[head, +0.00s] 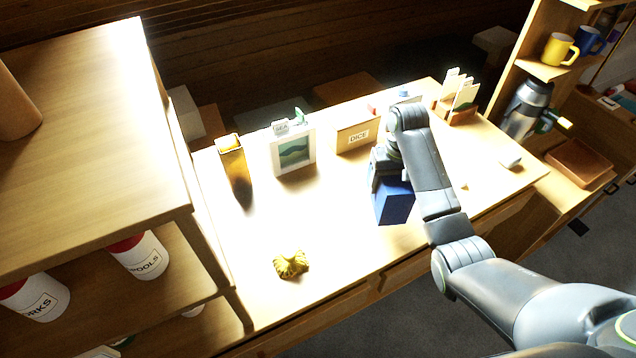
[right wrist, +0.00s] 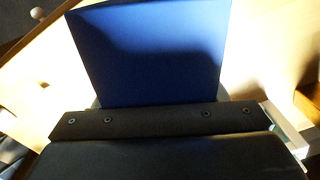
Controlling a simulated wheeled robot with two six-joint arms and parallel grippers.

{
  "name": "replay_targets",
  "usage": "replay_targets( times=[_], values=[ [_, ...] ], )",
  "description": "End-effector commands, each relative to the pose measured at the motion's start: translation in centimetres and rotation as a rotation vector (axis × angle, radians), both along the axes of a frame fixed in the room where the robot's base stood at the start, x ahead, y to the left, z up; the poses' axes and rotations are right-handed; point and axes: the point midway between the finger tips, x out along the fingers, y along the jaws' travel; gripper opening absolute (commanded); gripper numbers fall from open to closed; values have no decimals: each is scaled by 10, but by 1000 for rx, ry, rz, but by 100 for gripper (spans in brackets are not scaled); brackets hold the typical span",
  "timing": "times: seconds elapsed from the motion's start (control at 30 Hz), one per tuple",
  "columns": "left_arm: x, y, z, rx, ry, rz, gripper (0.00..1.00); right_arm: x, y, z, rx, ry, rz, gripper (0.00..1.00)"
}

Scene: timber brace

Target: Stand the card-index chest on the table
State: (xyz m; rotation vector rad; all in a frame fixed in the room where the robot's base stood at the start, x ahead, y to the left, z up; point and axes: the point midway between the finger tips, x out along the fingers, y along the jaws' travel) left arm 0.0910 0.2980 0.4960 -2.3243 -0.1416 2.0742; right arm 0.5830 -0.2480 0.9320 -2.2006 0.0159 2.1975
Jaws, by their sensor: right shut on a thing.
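A plain blue box (head: 394,202), which seems to be the card-index chest, is in my right gripper (head: 382,172) over the right half of the table (head: 350,235). The gripper is shut on it, and the arm hides part of it in the head view. In the right wrist view the blue box (right wrist: 150,50) fills the upper middle, beyond the dark gripper body. I cannot tell whether its underside touches the table. My left gripper is not in view.
Along the table's back edge stand an amber vase (head: 233,165), a framed picture (head: 293,152) and a box marked DICE (head: 357,137). A yellow crumpled thing (head: 291,264) lies near the front. A shelf unit (head: 90,130) stands at left. The table's middle is clear.

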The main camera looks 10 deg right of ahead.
Motion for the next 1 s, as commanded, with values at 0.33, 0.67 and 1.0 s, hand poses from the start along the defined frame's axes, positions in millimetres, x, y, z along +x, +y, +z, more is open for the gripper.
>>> replay_targets(
  times=[0.33, 0.67, 1.0],
  values=[
    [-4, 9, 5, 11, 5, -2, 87, 15, 42, 4, -2, 10, -661, 37],
    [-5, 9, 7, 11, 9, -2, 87, 22, 69, 6, -9, 11, -1114, 37],
    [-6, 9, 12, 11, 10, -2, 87, 22, 74, -31, -14, 16, -1196, 37]
  ],
)
